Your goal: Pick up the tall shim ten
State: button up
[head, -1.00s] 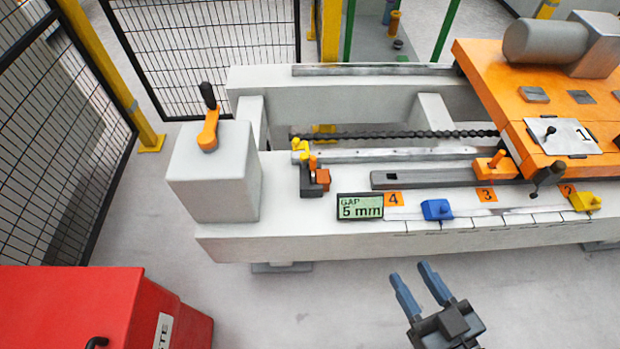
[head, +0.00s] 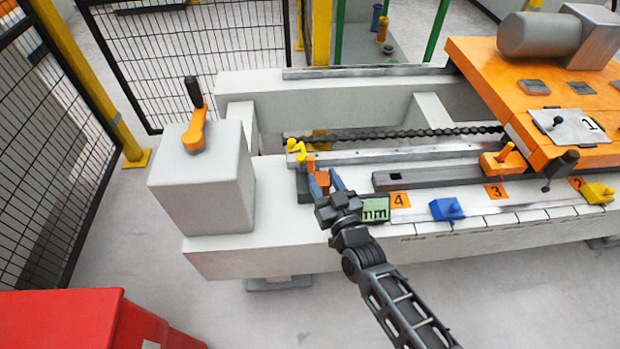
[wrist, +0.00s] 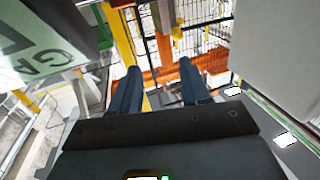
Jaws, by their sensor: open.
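No piece in view bears a readable mark as the tall shim ten. A blue block with a knob (head: 446,209) sits on the white front ledge beside the orange label 4. A yellow block with a knob (head: 598,194) sits farther right, by label 2. My gripper (head: 324,180) is open over the ledge's left part, near a small orange and dark fixture (head: 322,177) with a yellow top. It partly hides the gap display (head: 376,211). In the wrist view the two blue fingers (wrist: 158,68) stand apart, with orange parts beyond them; I cannot tell whether anything is between them.
An orange carriage (head: 560,105) covers the right of the gantry bed. A red bin (head: 60,320) is at bottom left. The floor in front of the bed is clear.

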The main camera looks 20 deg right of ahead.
aim_at(312, 165)
jog(key=w, duration=0.4)
jog(key=w+b, duration=0.1)
jog(key=w, duration=0.2)
jog(key=shift+a, duration=0.25)
grip_shut()
dwell(0.3)
